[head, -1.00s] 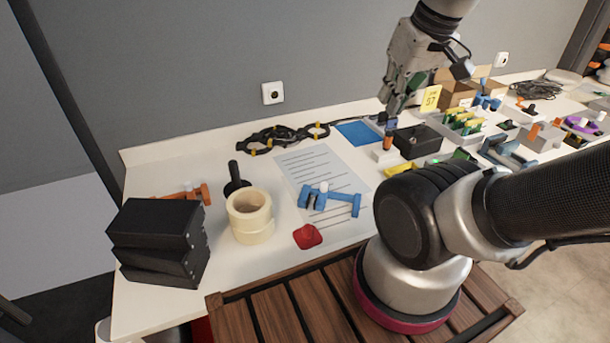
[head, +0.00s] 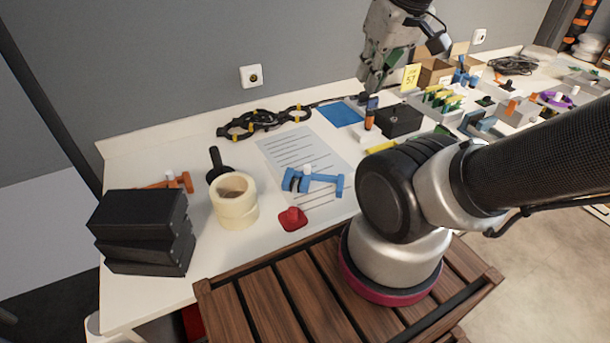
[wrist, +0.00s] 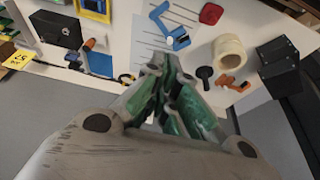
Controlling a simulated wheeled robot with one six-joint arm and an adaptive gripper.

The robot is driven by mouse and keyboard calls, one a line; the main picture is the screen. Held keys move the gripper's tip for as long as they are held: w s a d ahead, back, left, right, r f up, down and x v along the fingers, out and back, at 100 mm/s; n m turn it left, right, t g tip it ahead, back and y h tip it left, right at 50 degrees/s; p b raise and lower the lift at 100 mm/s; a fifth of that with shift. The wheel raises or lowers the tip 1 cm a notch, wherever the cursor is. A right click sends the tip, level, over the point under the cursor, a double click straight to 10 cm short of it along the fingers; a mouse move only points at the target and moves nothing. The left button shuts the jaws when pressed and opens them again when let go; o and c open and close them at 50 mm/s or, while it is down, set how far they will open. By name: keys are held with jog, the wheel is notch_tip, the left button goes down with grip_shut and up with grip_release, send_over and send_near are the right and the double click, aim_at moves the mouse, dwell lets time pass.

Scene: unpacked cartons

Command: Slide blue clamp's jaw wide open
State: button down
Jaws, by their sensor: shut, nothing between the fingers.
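The blue clamp (head: 314,181) lies on a printed paper sheet in the middle of the white table, with a white part near its left end. It also shows at the top of the wrist view (wrist: 174,36). How far its jaw is open is too small to tell. My gripper (head: 367,88) is in the air near the back of the table, beyond the clamp and to its right in the head view. Its green-padded fingers (wrist: 164,66) are shut and empty, pointing toward the table. The gripper is apart from the clamp.
A red object (head: 292,219) lies in front of the clamp. Cream tape rolls (head: 234,206), a black-handled tool (head: 217,165), an orange clamp (head: 183,183) and stacked black boxes (head: 140,228) stand left. A black box (head: 399,121) and many small parts crowd the right.

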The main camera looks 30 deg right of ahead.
jog(key=n+g+h, duration=0.2)
jog(key=n+g, duration=0.4)
jog(key=g, duration=0.1)
send_over(293, 169)
jog(key=a, duration=0.3)
notch_tip(293, 169, down, 20)
jog(key=w+f+n, duration=0.1)
jog(key=w, duration=0.4)
jog(key=shift+t, duration=0.3)
jog(key=x, duration=0.6)
jog(key=a+x, duration=0.1)
jog(key=x, duration=0.2)
jog(key=shift+f, duration=0.15)
jog(key=shift+s+d+f, duration=0.25)
jog(key=shift+s+d, duration=0.65)
jog(key=shift+s, duration=0.3)
jog(key=shift+s+d, duration=0.25)
jog(key=shift+s, duration=0.1)
